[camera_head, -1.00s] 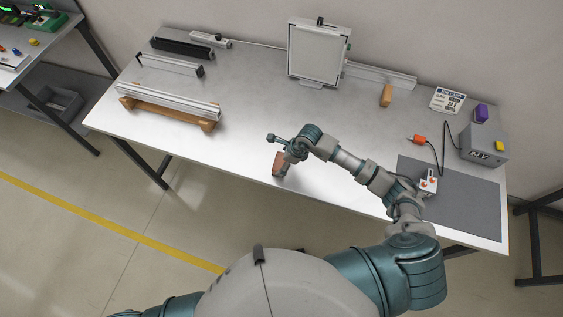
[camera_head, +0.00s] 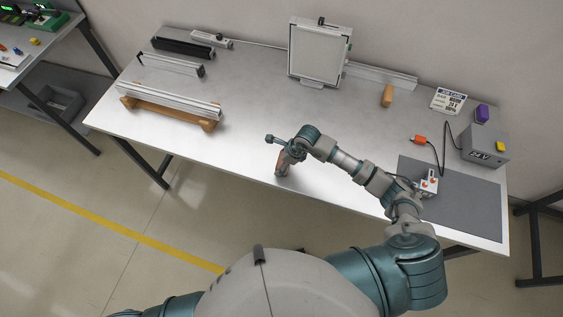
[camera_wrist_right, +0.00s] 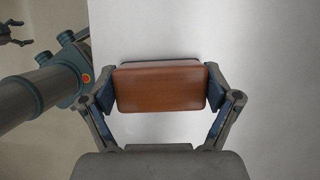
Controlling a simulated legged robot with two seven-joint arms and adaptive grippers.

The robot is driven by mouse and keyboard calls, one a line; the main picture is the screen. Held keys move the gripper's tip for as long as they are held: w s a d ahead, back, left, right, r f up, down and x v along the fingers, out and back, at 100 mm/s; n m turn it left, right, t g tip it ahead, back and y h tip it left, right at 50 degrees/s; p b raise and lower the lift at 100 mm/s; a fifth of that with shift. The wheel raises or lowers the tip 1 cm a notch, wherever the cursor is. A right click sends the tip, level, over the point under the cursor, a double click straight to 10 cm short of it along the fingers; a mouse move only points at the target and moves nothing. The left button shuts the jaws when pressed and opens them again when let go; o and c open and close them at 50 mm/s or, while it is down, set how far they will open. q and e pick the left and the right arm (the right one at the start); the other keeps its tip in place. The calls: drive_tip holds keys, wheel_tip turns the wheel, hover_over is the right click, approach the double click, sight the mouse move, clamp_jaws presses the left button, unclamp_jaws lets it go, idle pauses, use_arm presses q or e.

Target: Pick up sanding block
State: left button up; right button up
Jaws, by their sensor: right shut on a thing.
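The sanding block (camera_wrist_right: 160,87) is a reddish-brown wooden block with rounded edges. In the right wrist view it sits between the two fingers of my right gripper (camera_wrist_right: 161,92), which press on its left and right ends. In the head view the block (camera_head: 281,163) shows below my right gripper (camera_head: 284,158), near the table's front edge. I cannot tell whether it touches the table. My left gripper (camera_wrist_right: 12,33) shows small and partly cut off at the upper left of the right wrist view; its finger state is unclear.
The metal table (camera_head: 235,150) is clear around the block. An aluminium profile on wooden supports (camera_head: 170,103) lies left. A framed panel (camera_head: 316,52) stands at the back, with a tan block (camera_head: 387,95) to its right. A grey mat (camera_head: 460,205) and 24 V box (camera_head: 484,146) are at right.

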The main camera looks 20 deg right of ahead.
drive_tip(key=shift+r, duration=0.45)
drive_tip(key=shift+s+a+r+b, duration=0.1)
drive_tip(key=shift+s+r+b, duration=0.1)
drive_tip(key=shift+r, duration=0.3)
drive_tip(key=shift+s+a+r+b, duration=0.1)
drive_tip(key=shift+s+r+b, duration=0.1)
drive_tip(key=shift+r, duration=0.25)
drive_tip(key=s, duration=0.2)
drive_tip(key=s+b, duration=0.1)
drive_tip(key=s, duration=0.5)
drive_tip(key=shift+s+r, duration=0.2)
drive_tip(key=shift+r, duration=0.2)
drive_tip(key=s+d+b, duration=0.1)
drive_tip(key=s, duration=0.5)
drive_tip(key=shift+s+r, duration=0.4)
drive_tip(key=shift+a, duration=0.1)
